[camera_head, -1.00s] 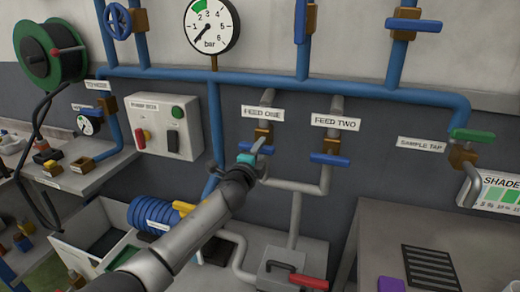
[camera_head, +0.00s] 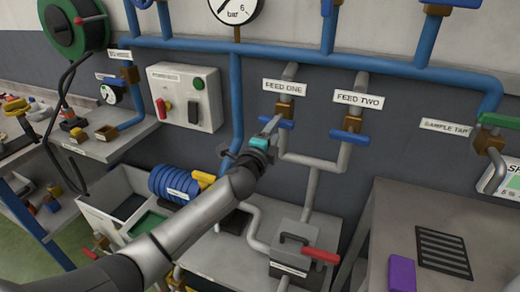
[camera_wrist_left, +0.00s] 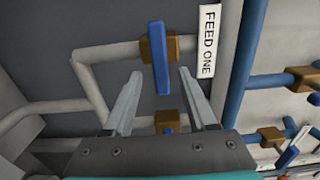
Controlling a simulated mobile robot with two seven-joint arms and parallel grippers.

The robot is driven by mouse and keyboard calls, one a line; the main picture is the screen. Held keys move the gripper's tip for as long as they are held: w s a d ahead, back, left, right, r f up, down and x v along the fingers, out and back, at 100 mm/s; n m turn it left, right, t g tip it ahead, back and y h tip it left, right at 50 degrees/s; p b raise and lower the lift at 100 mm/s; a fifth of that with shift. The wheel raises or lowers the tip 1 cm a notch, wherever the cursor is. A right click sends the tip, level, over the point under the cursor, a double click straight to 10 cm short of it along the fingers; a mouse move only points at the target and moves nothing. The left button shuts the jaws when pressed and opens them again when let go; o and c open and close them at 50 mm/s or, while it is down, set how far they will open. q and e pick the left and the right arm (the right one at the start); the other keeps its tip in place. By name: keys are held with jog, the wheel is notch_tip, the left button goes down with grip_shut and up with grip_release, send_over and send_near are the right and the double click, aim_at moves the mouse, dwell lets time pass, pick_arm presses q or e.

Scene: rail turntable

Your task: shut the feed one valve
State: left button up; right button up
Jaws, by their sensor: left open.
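The feed one valve has a blue lever (camera_head: 285,124) on a brass body (camera_head: 284,109), below the FEED ONE label (camera_head: 284,87). In the left wrist view, its lever (camera_wrist_left: 159,58) stands across the pipe, on its brass body (camera_wrist_left: 175,47). My left gripper (camera_head: 271,125) is open in front of the lever and hides part of it. In the wrist view the lever's lower end appears between the fingertips of this gripper (camera_wrist_left: 159,73). I cannot tell whether they touch it. My right gripper is not in view.
The feed two valve (camera_head: 350,136) is close on the right, its lever also across its pipe. Below are a grey box with a red handle (camera_head: 320,255) and a coiled blue hose (camera_head: 172,183). A control box (camera_head: 186,98) hangs on the left.

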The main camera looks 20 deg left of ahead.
pick_arm(q)
jog(key=s, duration=1)
jog(key=shift+s+a, duration=0.2)
jog(key=shift+s, duration=0.1)
jog(key=s+a+f+n+g+y+b, duration=0.1)
jog(key=s+a+f+n+g, duration=0.15)
jog(key=f, duration=0.85)
jog(key=s+a+f+n+g, duration=0.1)
jog(key=f+n+g, duration=0.15)
jog(key=f, duration=0.85)
jog(key=s+f+n+g+b, duration=0.1)
jog(key=s+f+n+g, duration=0.1)
jog(key=s+f, duration=0.45)
jog(key=s+f+n+g, duration=0.15)
jog(key=s+f, duration=0.25)
jog(key=f, duration=0.6)
jog(key=s+d+f+n+g+b, duration=0.1)
jog(key=s+f+n+g, duration=0.1)
jog(key=s+f, duration=0.4)
jog(key=s+d+f+n+g, duration=0.1)
jog(key=s+f+n+g, duration=0.2)
jog(key=s, duration=1.4)
jog(key=s+d+f+n+g+b, duration=0.1)
jog(key=s+f+n+g, duration=0.1)
jog(key=s+f, duration=0.8)
jog(key=shift+s+d+f+n+g+b, duration=0.3)
jog(key=shift+s+d+n+g, duration=0.1)
jog(key=shift+s+g, duration=0.3)
